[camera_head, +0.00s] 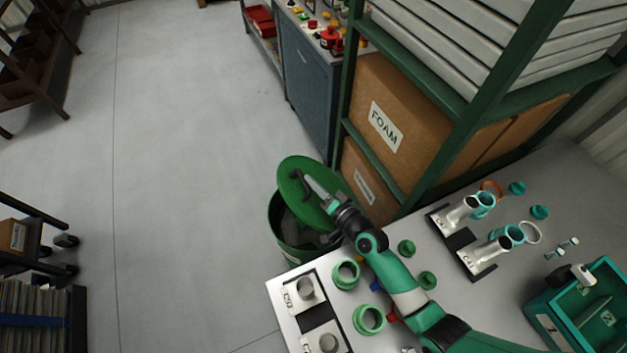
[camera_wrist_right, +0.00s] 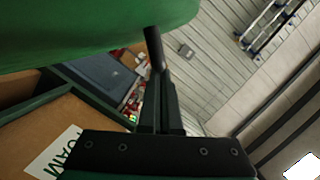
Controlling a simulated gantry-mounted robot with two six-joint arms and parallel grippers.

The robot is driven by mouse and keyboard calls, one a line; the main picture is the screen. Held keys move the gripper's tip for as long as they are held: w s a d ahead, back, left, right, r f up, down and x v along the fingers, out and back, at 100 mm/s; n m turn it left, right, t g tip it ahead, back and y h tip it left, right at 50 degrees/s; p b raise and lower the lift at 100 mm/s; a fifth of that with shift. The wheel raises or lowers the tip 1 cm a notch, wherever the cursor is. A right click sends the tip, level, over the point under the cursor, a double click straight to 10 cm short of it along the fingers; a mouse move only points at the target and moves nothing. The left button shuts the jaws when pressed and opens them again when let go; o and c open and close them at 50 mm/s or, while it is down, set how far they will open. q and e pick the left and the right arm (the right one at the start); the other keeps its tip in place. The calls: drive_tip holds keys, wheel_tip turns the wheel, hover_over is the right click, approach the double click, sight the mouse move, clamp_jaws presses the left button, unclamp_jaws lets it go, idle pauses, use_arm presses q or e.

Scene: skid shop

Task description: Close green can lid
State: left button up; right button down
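The green can (camera_head: 290,246) stands on the floor beside the table's far left corner. Its round green lid (camera_head: 318,212) is raised and tilted, leaving the front of the can's mouth uncovered. A dark handle (camera_head: 297,186) sits on the lid's face. My right gripper (camera_head: 309,180) reaches over the lid with its fingers together, close to the handle. In the right wrist view the lid (camera_wrist_right: 80,30) fills the top left, and a dark rod (camera_wrist_right: 153,45) runs down to the fingertips (camera_wrist_right: 160,75). I cannot tell whether they grip it. My left gripper is out of view.
A green shelf frame with cardboard boxes (camera_head: 425,135) stands close behind and right of the can. The table (camera_head: 545,185) holds several green rings, metal pipe parts and a green bin (camera_head: 535,318). Open grey floor (camera_head: 190,170) lies left of the can.

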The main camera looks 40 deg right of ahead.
drive_tip(key=shift+a+f, duration=0.15)
idle(0.3)
drive_tip(key=s+a+r+p, duration=0.6)
drive_tip(key=s+r+p, duration=0.6)
drive_tip(key=p, duration=0.8)
drive_tip(key=shift+s+a+r+p, duration=0.2)
drive_tip(key=shift+r+p, duration=0.1)
drive_tip(key=shift+r, duration=0.2)
